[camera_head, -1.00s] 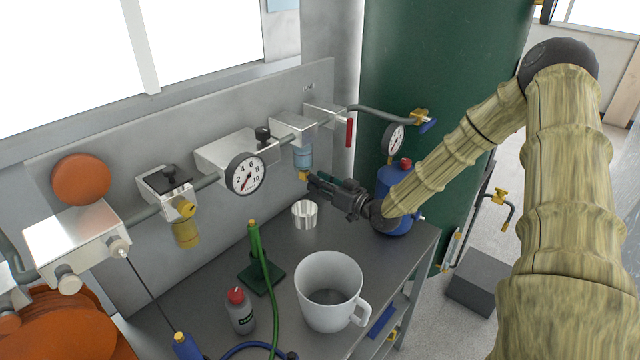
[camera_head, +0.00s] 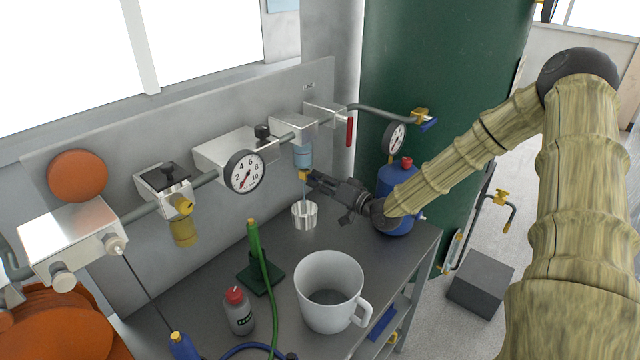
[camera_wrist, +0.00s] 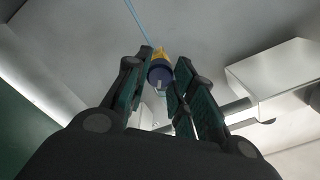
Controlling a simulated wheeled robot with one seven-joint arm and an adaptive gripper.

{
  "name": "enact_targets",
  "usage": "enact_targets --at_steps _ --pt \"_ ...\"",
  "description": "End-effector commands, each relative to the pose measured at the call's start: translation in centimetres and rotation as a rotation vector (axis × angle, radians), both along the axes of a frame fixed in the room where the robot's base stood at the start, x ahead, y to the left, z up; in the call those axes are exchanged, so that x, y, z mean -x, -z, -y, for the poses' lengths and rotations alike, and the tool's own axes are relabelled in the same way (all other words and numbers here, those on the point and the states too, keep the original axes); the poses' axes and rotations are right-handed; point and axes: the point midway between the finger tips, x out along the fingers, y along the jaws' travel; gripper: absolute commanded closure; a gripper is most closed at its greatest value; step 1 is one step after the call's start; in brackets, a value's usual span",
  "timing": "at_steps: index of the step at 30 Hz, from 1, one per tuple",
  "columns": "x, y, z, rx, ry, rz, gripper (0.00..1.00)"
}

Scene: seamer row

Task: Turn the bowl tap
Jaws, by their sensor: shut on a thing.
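The filter bowl (camera_head: 303,156) is pale blue and hangs under a metal block on the wall panel. Its small yellow tap (camera_head: 303,175) is at the bottom. My gripper (camera_head: 312,179) reaches in from the right and is shut on the tap. In the wrist view, the yellow tap (camera_wrist: 160,54) sits between the fingertips (camera_wrist: 164,66), which partly cover its sides. A thin blue stream (camera_head: 304,192) runs from the tap down into a small metal cup (camera_head: 304,215) on the bench. The stream also shows in the wrist view (camera_wrist: 133,14).
A white mug (camera_head: 328,292), a grey bottle with a red cap (camera_head: 238,312) and a green stand (camera_head: 260,275) are on the bench. A blue canister (camera_head: 396,205) stands close beside my wrist. A gauge (camera_head: 245,172) is on the panel to the left.

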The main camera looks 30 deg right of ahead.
Motion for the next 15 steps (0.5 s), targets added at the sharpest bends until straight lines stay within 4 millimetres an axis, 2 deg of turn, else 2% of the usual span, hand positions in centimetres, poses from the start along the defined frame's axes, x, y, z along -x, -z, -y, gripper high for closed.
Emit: enact_targets --at_steps 14,15 --pt "0.07 0.2 0.07 -0.014 0.001 -0.008 0.99" --pt "0.07 0.2 0.07 -0.014 0.001 -0.008 0.68"
